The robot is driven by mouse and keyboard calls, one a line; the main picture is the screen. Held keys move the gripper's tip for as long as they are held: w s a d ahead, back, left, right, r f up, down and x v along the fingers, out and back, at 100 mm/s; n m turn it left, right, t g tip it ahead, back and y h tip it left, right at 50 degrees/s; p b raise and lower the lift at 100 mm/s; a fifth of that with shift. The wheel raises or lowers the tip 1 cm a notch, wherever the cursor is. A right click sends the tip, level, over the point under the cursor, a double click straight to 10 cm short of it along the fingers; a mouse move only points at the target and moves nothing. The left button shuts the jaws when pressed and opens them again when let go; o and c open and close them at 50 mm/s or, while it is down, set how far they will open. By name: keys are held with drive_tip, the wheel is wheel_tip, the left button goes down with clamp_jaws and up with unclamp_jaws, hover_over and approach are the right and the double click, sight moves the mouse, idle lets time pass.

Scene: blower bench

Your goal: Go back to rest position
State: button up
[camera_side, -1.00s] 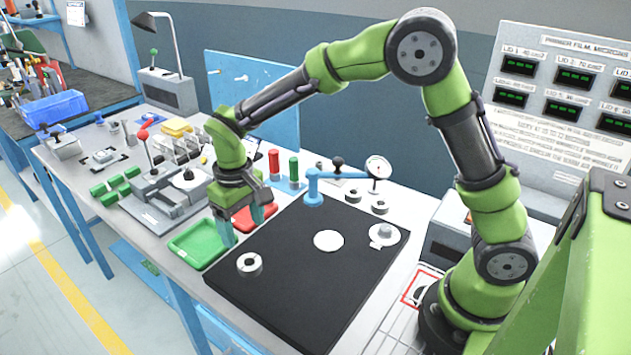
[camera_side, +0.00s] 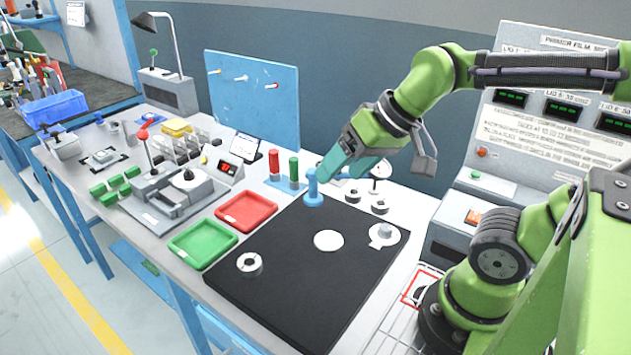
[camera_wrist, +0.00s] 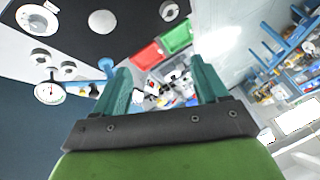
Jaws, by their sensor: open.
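My gripper (camera_side: 346,166) is raised in the air above the back of the bench in the side view, its teal fingers pointing down and left. In the wrist view my gripper (camera_wrist: 165,85) has its two fingers apart with nothing between them. In the side view it overlaps the blue dial-gauge stand (camera_side: 313,190), partly hiding its arm and gauge; I cannot tell the exact gap. My arm is folded back to the right.
A black mat (camera_side: 290,290) holds a metal ring (camera_side: 249,264), a white disc (camera_side: 328,240) and a lidded piece (camera_side: 383,237). A green tray (camera_side: 203,244) and red tray (camera_side: 246,211) lie left of it, both empty. A blue pegboard (camera_side: 252,100) stands behind.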

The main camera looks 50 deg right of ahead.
drive_tip(key=shift+s+d+f+t, duration=0.1)
drive_tip(key=shift+s+t, duration=0.1)
drive_tip(key=shift+s, duration=0.2)
drive_tip(key=shift+s+d+f+t, duration=0.1)
drive_tip(key=shift+s+t, duration=0.1)
drive_tip(key=shift+s, duration=0.2)
drive_tip(key=shift+r, duration=0.1)
